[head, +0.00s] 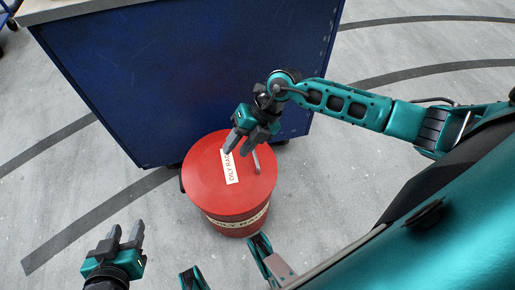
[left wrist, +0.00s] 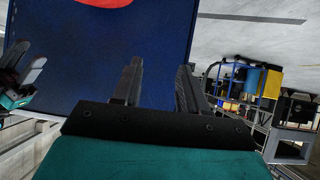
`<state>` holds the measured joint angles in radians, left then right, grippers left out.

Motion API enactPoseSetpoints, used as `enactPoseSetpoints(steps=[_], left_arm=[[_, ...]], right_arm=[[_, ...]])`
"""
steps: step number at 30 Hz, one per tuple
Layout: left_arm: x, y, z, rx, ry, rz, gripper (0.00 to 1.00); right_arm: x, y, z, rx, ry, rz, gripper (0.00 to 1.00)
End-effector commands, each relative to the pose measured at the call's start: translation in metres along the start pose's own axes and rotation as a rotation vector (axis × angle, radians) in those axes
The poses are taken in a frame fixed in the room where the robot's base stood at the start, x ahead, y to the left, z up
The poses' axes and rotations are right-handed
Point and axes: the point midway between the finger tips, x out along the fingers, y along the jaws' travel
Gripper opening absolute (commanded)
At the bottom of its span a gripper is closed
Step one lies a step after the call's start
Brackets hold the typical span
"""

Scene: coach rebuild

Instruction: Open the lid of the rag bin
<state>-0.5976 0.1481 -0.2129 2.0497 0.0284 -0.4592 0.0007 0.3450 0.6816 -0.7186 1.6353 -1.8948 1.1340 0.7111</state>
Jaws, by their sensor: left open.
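The rag bin (head: 238,226) is a red round drum on the floor with a flat red lid (head: 205,180), which is shut. The lid bears a white label (head: 229,167) and a small grey handle (head: 257,161). My right gripper (head: 236,153) is over the far part of the lid, beside the handle, with its fingers apart; whether it touches the lid is unclear. My left gripper (head: 127,232) is open and empty, to the left of the bin and apart from it. Its fingers also show in the left wrist view (left wrist: 160,75).
A blue cabinet (head: 180,70) stands right behind the bin. Grey floor (head: 80,190) with dark curved stripes lies free to the left. The left wrist view shows a rack with coloured items (left wrist: 250,82) at right.

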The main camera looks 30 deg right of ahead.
Motion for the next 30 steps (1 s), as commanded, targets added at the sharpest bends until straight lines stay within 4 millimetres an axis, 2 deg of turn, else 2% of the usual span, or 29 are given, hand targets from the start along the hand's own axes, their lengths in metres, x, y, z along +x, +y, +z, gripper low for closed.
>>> enactPoseSetpoints(steps=[1, 4, 8, 11, 14, 22, 30], left_arm=[[0.006, 0.0, 0.007, 0.001, 0.002, 0.002, 0.43], [0.009, -0.001, 0.009, 0.003, 0.001, 0.003, 0.43], [0.011, -0.001, 0.006, 0.006, 0.011, 0.004, 0.43], [0.012, -0.001, 0.007, 0.007, 0.014, 0.004, 0.43], [0.015, -0.001, 0.011, 0.007, 0.013, 0.005, 0.43], [0.025, 0.001, 0.03, 0.004, -0.007, 0.013, 0.43], [0.03, 0.009, 0.029, -0.014, 0.0, 0.029, 0.43]], right_arm=[[-0.002, -0.026, 0.016, -0.014, -0.027, -0.111, 0.38], [-0.016, -0.059, 0.034, -0.019, -0.068, -0.274, 0.38], [-0.027, -0.08, 0.046, -0.016, -0.098, -0.38, 0.38], [-0.024, -0.086, 0.049, -0.014, -0.103, -0.401, 0.38], [-0.01, -0.091, 0.05, -0.013, -0.102, -0.4, 0.38], [0.044, -0.113, 0.055, -0.013, -0.1, -0.396, 0.38], [0.08, -0.128, 0.06, -0.015, -0.101, -0.396, 0.38]])
